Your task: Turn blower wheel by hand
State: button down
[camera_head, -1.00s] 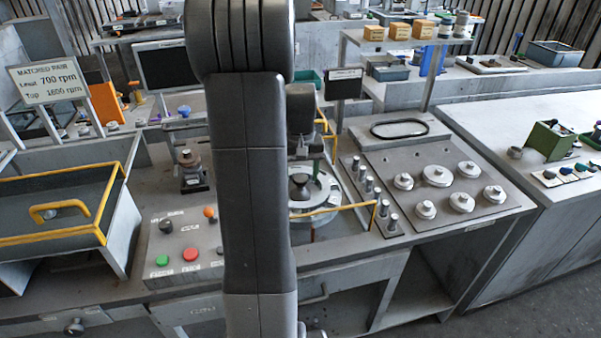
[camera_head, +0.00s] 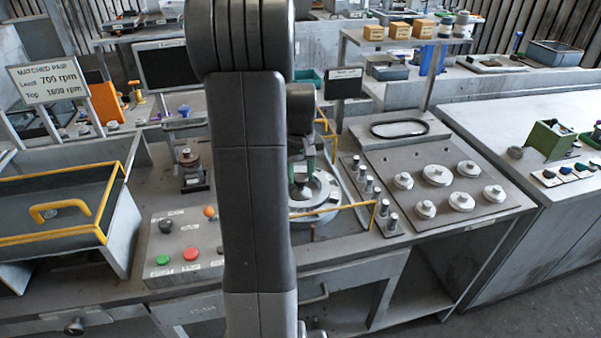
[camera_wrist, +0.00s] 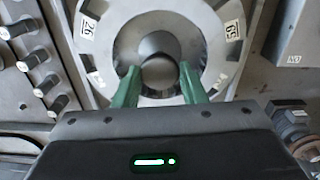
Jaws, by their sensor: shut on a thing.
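The blower wheel (camera_head: 322,190) is a pale grey ring with a dark hub knob, set in the bench behind my arm. It also shows in the wrist view (camera_wrist: 105,50), with number labels on its rim. My gripper (camera_wrist: 160,78) has green fingers, one on each side of the round hub knob (camera_wrist: 158,48), and is shut on it. In the head view the green fingers (camera_head: 305,172) reach down to the hub. My arm hides the wheel's left part there.
A yellow guard rail (camera_head: 335,210) runs in front of the wheel. A row of small pegs (camera_head: 372,190) and a plate of several round discs (camera_head: 437,175) lie to the right. A control panel with buttons (camera_head: 190,253) and a yellow-edged tray (camera_head: 60,235) are at left.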

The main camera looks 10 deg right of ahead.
aim_at(300, 177)
dwell(0.3)
jog(key=c, duration=0.9)
grip_release()
notch_tip(300, 177, up, 14)
jog(key=shift+b, duration=0.3)
jog(key=shift+f, duration=0.1)
notch_tip(300, 177, down, 14)
jog(key=shift+r+p, duration=0.15)
jog(key=shift+p, duration=0.15)
